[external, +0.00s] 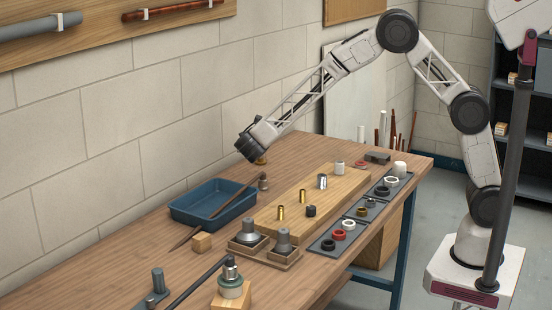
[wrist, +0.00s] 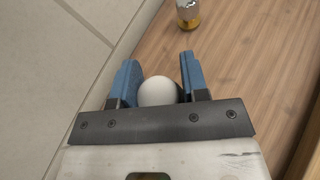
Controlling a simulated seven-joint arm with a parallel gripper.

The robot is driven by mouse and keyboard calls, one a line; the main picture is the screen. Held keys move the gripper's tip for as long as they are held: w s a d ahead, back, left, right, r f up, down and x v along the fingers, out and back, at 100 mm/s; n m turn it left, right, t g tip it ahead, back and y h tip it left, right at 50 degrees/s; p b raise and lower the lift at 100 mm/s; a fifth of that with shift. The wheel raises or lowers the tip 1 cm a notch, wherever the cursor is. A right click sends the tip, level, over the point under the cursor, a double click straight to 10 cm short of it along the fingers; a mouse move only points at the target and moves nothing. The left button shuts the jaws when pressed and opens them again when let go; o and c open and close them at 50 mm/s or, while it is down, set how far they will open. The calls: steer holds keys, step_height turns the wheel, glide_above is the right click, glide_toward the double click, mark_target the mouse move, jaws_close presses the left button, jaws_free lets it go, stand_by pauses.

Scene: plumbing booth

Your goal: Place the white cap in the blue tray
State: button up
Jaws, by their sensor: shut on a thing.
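My gripper (wrist: 158,62) has its two blue fingers closed on the white cap (wrist: 157,92), whose rounded top shows between them in the wrist view. In the external view my gripper (external: 247,149) is above the back edge of the workbench, behind and to the right of the blue tray (external: 187,219). The cap cannot be made out in the external view. The tray is shallow and rectangular and looks empty inside. It is not seen in the wrist view.
A brass-and-silver fitting (wrist: 188,14) stands on the bench ahead of my fingers. A long-handled tool (external: 240,197) lies along the tray's near right side. A wooden board (external: 285,218) with small fittings is right of the tray. The block wall (external: 130,150) is close behind.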

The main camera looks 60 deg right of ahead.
steer(key=a+n+t+y, duration=0.2)
steer(key=a+n, duration=0.1)
steer(key=a, duration=2.7)
steer(key=shift+w+a+r+t, duration=0.2)
steer(key=shift+a+r+t, duration=0.1)
steer(key=shift+a, duration=0.1)
steer(key=shift+f, duration=0.15)
glide_above(200, 211)
steer(key=shift+a+f, duration=0.1)
steer(key=shift+f, duration=2.95)
steer(key=shift+f, duration=1.9)
steer(key=shift+f, duration=0.1)
steer(key=o, duration=0.9)
